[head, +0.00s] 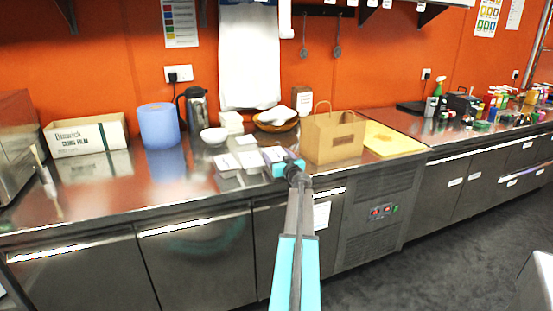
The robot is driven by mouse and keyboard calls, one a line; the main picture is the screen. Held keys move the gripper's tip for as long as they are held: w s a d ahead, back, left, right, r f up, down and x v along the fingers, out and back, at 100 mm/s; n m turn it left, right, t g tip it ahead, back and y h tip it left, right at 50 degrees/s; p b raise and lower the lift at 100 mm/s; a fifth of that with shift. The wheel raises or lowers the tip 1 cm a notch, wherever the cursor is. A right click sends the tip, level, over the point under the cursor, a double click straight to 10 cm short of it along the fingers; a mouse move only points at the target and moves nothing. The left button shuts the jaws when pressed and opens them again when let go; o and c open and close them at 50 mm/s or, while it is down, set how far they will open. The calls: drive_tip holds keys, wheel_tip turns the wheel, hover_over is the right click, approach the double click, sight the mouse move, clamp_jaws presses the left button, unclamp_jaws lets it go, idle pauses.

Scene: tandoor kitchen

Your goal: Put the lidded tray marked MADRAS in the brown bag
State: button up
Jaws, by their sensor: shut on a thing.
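The brown paper bag (333,145) stands upright with its handles up on the steel counter, right of centre. Several small silver trays with pale lids sit in a group to its left. Two of them, the left tray (227,167) and the middle tray (250,163), stand apart from my gripper. My gripper (280,160) is shut on the rightmost lidded tray (271,154), close to the bag's left side. Lid markings are too small to read, so I cannot tell which is MADRAS. The jaws partly hide the held tray. The inside of the bag is hidden.
A yellow board (395,138) lies right of the bag. Behind the trays are a white bowl (213,136) and a basket (270,126). A blue roll (159,127), steel flask (196,108) and film box (86,136) stand left. The counter's front left is mostly clear.

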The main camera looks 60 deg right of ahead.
drive_tip(key=shift+f, duration=0.1)
idle(0.3)
drive_tip(key=o, duration=1)
drive_tip(key=shift+o, duration=0.2)
drive_tip(key=shift+s+a, duration=0.15)
drive_tip(key=shift+p+v, duration=0.5)
drive_tip(key=shift+v, duration=5.35)
